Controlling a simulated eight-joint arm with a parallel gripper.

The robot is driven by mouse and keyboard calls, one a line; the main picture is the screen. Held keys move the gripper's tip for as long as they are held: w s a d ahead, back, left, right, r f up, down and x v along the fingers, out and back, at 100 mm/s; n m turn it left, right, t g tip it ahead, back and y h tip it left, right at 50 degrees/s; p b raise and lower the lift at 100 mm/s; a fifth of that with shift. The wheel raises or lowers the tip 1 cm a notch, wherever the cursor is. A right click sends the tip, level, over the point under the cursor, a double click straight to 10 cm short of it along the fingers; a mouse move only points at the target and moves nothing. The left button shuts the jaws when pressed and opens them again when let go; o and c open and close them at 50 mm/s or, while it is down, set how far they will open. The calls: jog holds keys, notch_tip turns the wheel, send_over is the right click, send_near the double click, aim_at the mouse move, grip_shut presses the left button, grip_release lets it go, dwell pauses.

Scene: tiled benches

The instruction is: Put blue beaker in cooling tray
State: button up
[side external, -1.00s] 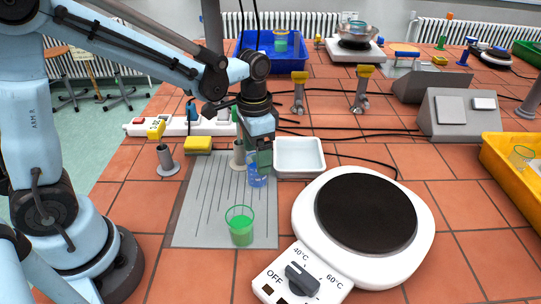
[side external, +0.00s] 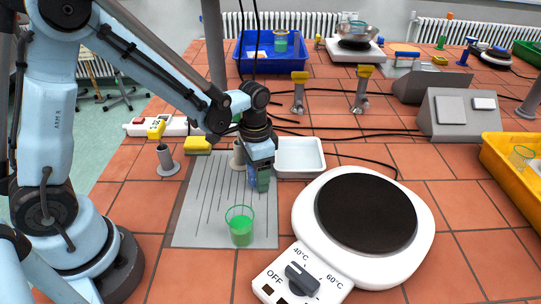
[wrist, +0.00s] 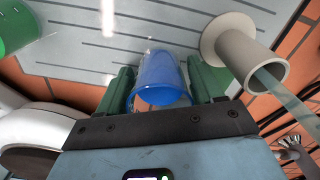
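The blue beaker (wrist: 160,75) stands on the grey lined mat (side external: 195,215) and sits between the two green fingers of my gripper (wrist: 160,88) in the wrist view. Narrow gaps seem to show beside the beaker, so the fingers look open around it. In the side view my gripper (side external: 260,180) points down and hides most of the beaker. A small empty white tray (side external: 299,156) lies just right of the gripper. A larger blue tray (side external: 243,64) at the back holds a beaker. No label shows which is the cooling tray.
A beaker of green liquid (side external: 240,227) stands at the mat's front. A grey stand (side external: 238,157) is close beside my gripper. A white hotplate (side external: 420,240) is at front right. A yellow tray (side external: 500,165) is at the right edge. Black cables cross the tiles behind.

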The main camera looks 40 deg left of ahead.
jog(key=c, duration=0.9)
jog(key=shift+r, duration=0.1)
